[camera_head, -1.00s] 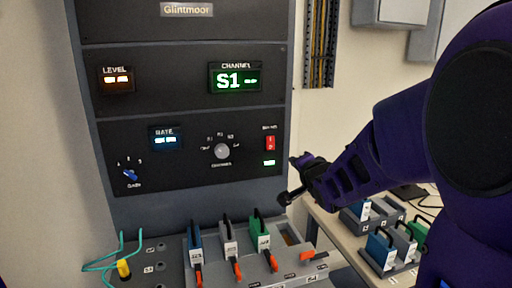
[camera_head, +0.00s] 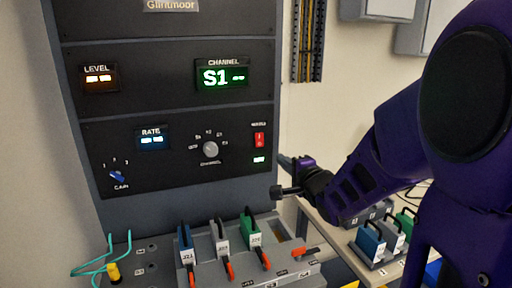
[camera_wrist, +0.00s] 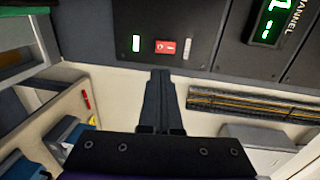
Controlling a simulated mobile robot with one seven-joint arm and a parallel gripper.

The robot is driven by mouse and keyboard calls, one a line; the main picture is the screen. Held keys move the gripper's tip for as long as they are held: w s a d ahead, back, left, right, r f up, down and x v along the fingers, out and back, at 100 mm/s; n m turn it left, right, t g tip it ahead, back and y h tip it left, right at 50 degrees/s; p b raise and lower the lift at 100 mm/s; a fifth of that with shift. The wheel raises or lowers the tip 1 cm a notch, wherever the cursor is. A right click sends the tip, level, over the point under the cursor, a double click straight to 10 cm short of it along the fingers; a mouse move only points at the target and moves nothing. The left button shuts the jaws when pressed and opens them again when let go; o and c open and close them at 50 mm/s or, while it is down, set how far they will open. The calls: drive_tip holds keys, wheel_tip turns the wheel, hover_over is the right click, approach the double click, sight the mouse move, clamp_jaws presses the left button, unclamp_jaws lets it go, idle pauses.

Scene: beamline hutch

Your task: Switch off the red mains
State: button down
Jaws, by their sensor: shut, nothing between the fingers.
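The red mains switch (camera_head: 259,140) is a small red rocker at the right end of the lower black panel. Its small printed label is too blurred to read. A lit green indicator (camera_head: 259,159) sits just below it. In the wrist view the red switch (camera_wrist: 166,47) shows near the top centre, with the green indicator (camera_wrist: 136,43) to its left. My gripper (camera_head: 277,192) is shut and empty, below and slightly right of the switch in the head view, apart from it. In the wrist view my shut fingers (camera_wrist: 160,76) point up towards the panel, with their tips just below the switch.
The panel also holds a round selector knob (camera_head: 210,149), a blue gain knob (camera_head: 117,176) and lit displays. Below stands a grey rack (camera_head: 290,274) with blue, white and green handled modules. A side table with more modules (camera_head: 371,245) stands at right.

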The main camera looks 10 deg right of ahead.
sight(259, 144)
drive_tip(key=x, duration=1.4)
drive_tip(key=shift+w+b, duration=0.1)
drive_tip(key=shift+b, duration=0.35)
drive_tip(key=shift+w+f+t+b, duration=0.1)
drive_tip(key=shift+f+t+b, duration=0.2)
drive_tip(key=shift+b, duration=0.5)
drive_tip(key=shift+w+t+b, duration=0.1)
drive_tip(key=shift+t+b, duration=0.2)
drive_tip(key=shift+b, duration=0.6)
drive_tip(key=shift+a+r+p, duration=0.1)
drive_tip(key=shift+r+p, duration=0.25)
drive_tip(key=shift+f, duration=0.1)
